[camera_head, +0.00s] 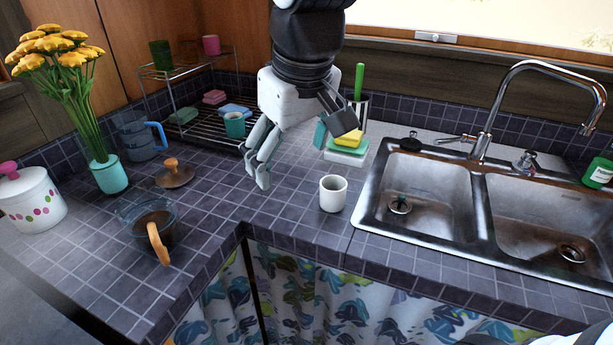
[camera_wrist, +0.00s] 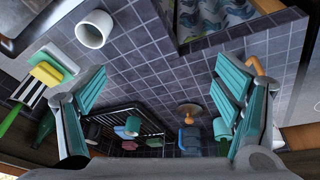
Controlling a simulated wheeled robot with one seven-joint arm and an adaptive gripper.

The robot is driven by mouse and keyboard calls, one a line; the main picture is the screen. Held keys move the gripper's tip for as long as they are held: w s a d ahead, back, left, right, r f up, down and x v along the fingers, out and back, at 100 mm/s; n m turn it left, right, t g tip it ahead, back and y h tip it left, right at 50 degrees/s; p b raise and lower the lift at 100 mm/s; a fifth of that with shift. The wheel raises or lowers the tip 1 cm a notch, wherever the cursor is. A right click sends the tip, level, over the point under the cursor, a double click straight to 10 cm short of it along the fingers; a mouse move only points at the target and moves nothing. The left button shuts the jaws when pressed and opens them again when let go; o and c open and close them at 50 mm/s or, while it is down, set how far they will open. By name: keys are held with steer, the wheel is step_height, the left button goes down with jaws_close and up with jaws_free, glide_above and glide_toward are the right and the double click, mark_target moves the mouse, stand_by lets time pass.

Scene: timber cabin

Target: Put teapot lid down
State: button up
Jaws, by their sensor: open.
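The teapot lid (camera_head: 174,174) is a brown disc with an orange-brown knob. It lies knob up on the tiled counter, behind the glass teapot (camera_head: 138,212), which holds dark liquid and has an orange handle. The lid also shows in the wrist view (camera_wrist: 188,112), between the fingers but farther off. My gripper (camera_head: 303,152) is open and empty above the counter, to the right of the lid and apart from it. In the wrist view my right-hand finger hides most of the teapot; its orange handle (camera_wrist: 257,66) shows.
A white mug (camera_head: 333,194) stands near the counter's front edge, left of the double sink (camera_head: 480,205). A wire rack (camera_head: 205,125) with cups and sponges stands at the back. A flower vase (camera_head: 109,176) and a dotted jar (camera_head: 32,203) stand left. Bare tiles lie between lid and mug.

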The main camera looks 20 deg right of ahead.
steer(key=s+d+f+m, duration=0.1)
steer(key=s+d+f, duration=0.1)
steer(key=s, duration=0.6)
steer(key=s+d+f+m, duration=0.2)
steer(key=s+f, duration=0.1)
steer(key=s, duration=0.6)
steer(key=shift+s+d+m+g, duration=0.2)
steer(key=shift+d+m+g, duration=0.1)
steer(key=shift+d+g, duration=0.1)
step_height(320, 180, up, 7)
steer(key=t+p, duration=0.1)
steer(key=p, duration=0.4)
steer(key=shift+f, duration=0.15)
